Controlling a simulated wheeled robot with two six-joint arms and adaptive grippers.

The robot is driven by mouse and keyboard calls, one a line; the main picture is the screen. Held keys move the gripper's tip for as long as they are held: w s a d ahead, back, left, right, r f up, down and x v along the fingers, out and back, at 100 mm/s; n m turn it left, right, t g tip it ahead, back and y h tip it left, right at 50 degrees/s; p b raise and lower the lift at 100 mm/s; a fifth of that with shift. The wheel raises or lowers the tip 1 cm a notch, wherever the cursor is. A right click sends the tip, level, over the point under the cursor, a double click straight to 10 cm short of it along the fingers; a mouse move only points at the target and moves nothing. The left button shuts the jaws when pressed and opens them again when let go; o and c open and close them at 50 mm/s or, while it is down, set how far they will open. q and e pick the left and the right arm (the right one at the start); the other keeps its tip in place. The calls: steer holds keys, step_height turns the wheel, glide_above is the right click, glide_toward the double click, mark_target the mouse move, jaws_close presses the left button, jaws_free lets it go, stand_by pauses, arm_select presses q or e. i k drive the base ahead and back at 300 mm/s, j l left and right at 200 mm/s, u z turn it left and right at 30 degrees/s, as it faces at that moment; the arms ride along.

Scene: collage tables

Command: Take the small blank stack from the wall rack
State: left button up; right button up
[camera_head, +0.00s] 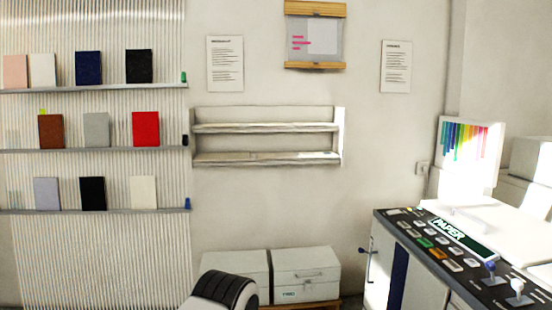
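A white wall rack (338,135) with two shelves hangs on the wall in the middle of the head view. Its shelves look nearly bare. A thin, pale, flat shape (312,155) lies at the right of the lower shelf; I cannot tell whether it is a blank stack. Neither of my grippers shows in this view.
On the left, ribbed wall shelves (90,88) hold several coloured panels, including a red one (145,129). Two white boxes (306,262) stand low under the rack.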

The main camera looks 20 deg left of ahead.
mark_target(273, 155)
steer(key=i+j, duration=0.25)
steer(key=i, duration=0.2)
steer(key=i+j, duration=0.25)
steer(key=i, duration=0.2)
steer(key=i+j, duration=0.2)
steer(key=i, duration=0.25)
